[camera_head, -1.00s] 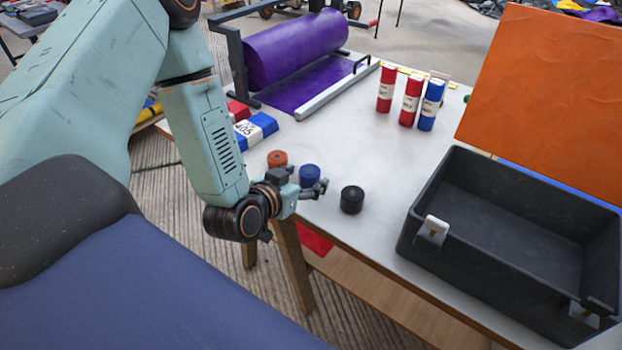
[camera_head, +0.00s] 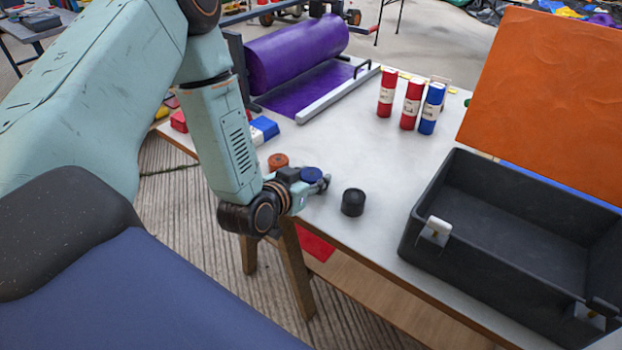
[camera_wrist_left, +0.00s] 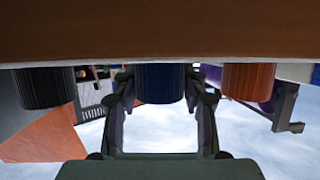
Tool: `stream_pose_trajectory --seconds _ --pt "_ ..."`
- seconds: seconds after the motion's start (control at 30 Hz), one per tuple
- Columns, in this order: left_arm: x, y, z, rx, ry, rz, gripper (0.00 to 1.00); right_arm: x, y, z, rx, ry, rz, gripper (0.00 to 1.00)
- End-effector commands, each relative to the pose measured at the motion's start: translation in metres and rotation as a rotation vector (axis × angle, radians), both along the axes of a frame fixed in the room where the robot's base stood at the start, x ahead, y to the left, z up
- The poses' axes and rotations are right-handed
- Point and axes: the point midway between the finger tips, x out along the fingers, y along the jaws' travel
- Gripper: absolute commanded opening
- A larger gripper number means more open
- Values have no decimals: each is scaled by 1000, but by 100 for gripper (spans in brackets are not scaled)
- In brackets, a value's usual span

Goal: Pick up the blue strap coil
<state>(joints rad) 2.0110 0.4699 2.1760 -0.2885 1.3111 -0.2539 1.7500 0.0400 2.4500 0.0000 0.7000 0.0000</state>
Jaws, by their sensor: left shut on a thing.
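The blue strap coil (camera_head: 312,174) is near the front edge of the white table (camera_head: 350,258). My left gripper (camera_head: 318,184) is shut on it, with the fingers around its sides and partly hiding it. In the left wrist view the blue coil (camera_wrist_left: 160,84) sits between the two fingers of the gripper (camera_wrist_left: 159,100). I cannot tell whether the coil still touches the table. My right gripper is not in view.
An orange coil (camera_head: 278,161) stands just left of the blue one, and a black coil (camera_head: 353,202) to its right. A black crate (camera_head: 425,228) fills the table's right side. Red and blue tubes (camera_head: 411,103) and a purple roll (camera_head: 296,48) stand behind.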

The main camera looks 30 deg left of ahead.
Motion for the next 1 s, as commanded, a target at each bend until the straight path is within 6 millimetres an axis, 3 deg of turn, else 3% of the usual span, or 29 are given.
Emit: stream_pose_trajectory --seconds 0.2,0.47,1.0 --pt "-1 1 -1 0 3 2 11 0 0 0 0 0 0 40" --pt "0 1 1 0 3 2 10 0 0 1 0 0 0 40" --pt "0 1 92 -2 -1 4 10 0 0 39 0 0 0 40"
